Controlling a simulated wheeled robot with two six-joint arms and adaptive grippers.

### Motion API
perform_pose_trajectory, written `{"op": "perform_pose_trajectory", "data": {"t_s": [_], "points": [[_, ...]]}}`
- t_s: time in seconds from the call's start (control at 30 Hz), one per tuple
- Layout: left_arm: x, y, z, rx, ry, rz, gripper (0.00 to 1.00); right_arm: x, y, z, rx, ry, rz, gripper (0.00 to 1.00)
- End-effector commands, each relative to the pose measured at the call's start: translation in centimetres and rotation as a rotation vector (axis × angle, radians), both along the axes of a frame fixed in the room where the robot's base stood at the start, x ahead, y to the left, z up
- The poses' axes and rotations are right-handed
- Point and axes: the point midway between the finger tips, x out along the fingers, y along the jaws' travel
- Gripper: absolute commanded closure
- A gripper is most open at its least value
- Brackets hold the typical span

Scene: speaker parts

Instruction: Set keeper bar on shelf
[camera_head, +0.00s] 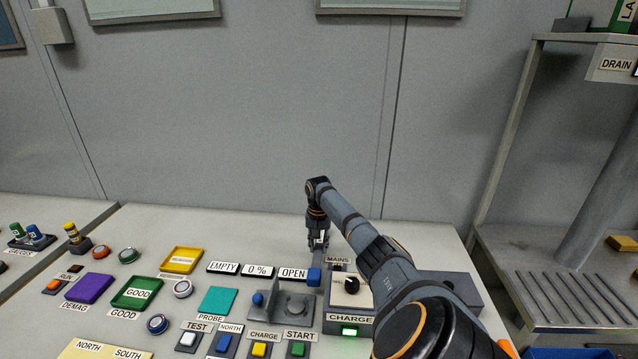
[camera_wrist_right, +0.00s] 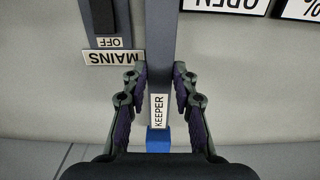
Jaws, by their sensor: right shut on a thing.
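The keeper bar is a slim grey bar (camera_wrist_right: 159,75) with a white KEEPER label and a blue block at its lower end in the right wrist view. My right gripper (camera_wrist_right: 160,100) is shut on it, with one finger on each side near the label. The bar runs up out of the top of that view. In the head view my right gripper (camera_head: 318,240) is at the back of the bench, above the MAINS and OPEN signs. My left gripper is not in view. A grey shelf rack (camera_head: 520,245) stands at the right, beyond the bench end.
Below the gripper are the MAINS switch box (camera_head: 460,290), an OPEN sign (camera_head: 293,274) and a grey bracket (camera_head: 295,306). Labelled buttons and coloured trays crowd the bench to the left and front. The bench's back strip (camera_head: 220,225) is clear.

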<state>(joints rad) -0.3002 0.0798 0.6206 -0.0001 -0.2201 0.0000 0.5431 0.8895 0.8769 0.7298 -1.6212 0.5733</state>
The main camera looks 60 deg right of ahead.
Motion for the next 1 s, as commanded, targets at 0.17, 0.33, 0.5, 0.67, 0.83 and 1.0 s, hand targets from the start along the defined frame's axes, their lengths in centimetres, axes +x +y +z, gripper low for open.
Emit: {"op": "perform_pose_trajectory", "data": {"t_s": [0.17,0.33,0.5,0.67,0.83,1.0], "points": [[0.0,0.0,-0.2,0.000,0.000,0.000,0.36,0.1,-0.3,-0.3,0.000,0.000,0.000,1.00],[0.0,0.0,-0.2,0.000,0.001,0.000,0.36,0.2,-0.6,-2.6,0.003,0.003,0.001,1.00],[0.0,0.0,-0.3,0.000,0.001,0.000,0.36,0.2,-0.7,-4.0,0.000,0.002,0.003,1.00],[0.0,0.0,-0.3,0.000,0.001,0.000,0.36,0.2,-0.7,-4.0,0.000,0.002,0.003,1.00],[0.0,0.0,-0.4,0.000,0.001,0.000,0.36,0.1,-0.7,-4.3,0.000,0.002,0.002,0.68],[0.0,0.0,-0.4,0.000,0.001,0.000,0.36,0.1,-0.7,-4.2,0.000,0.002,0.002,0.50]]}}
